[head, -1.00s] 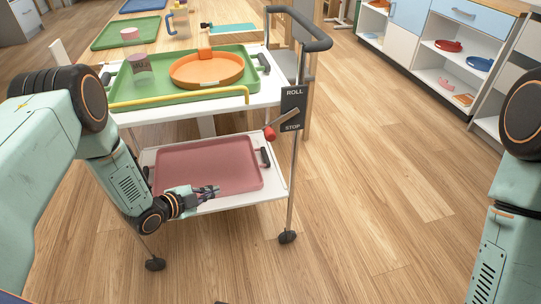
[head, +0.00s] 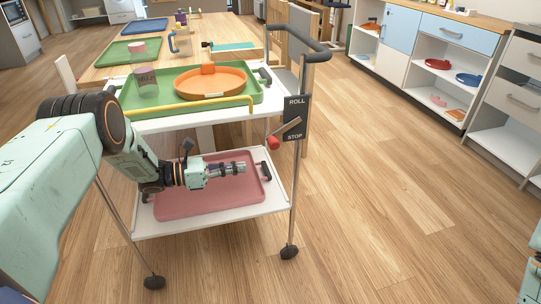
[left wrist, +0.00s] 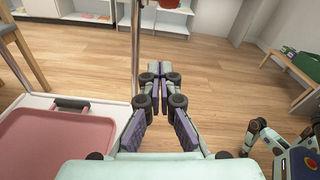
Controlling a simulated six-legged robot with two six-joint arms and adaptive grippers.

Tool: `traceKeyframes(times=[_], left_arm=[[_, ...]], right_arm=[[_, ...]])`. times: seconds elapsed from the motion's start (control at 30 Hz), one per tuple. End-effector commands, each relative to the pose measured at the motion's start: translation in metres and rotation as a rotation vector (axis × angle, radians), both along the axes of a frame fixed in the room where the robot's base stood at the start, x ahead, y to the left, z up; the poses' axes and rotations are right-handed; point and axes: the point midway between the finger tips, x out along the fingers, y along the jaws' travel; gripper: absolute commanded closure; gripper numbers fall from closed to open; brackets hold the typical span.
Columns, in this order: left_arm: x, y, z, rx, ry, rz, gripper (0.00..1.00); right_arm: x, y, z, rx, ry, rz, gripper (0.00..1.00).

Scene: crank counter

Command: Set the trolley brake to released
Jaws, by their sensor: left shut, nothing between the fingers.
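The trolley (head: 140,125) stands in front of me with a dark ROLL/STOP plate (head: 296,104) on its near right post. The brake lever (head: 287,132) slants down and left from the plate, and its red knob (head: 273,142) sits about level with STOP. My left gripper (head: 243,167) is shut and empty, over the lower shelf, below and left of the knob and apart from it. In the left wrist view its closed fingertips (left wrist: 166,68) point ahead, with the red knob (left wrist: 168,4) cut off at the top edge.
A pink tray (head: 180,206) lies on the lower shelf. The upper shelf holds a green tray (head: 185,107) with an orange dish (head: 205,83) and a cup (head: 146,84). A yellow rail (head: 190,108) crosses its front. The floor right of the trolley is clear.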

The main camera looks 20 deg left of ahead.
Motion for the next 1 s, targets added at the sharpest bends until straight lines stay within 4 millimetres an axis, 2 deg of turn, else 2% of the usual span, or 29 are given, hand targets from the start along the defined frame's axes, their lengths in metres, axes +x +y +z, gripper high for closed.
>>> traceKeyframes(times=[0.2, 0.67, 0.77, 1.0], left_arm=[[-0.003, 0.0, 0.003, 0.066, -0.122, -0.02, 1.0], [-0.002, -0.005, 0.003, 0.076, -0.135, -0.024, 1.0], [0.004, -0.013, 0.001, 0.075, -0.136, -0.026, 1.0], [0.027, -0.049, -0.004, 0.075, -0.136, -0.028, 1.0]], right_arm=[[0.0, 0.0, 0.0, 0.0, 0.0, 0.0, 0.6], [0.0, 0.0, -0.001, 0.0, 0.0, 0.0, 0.6], [0.0, 0.0, -0.006, 0.0, 0.0, 0.0, 0.6], [0.0, 0.0, -0.022, 0.0, 0.0, 0.0, 0.6]])
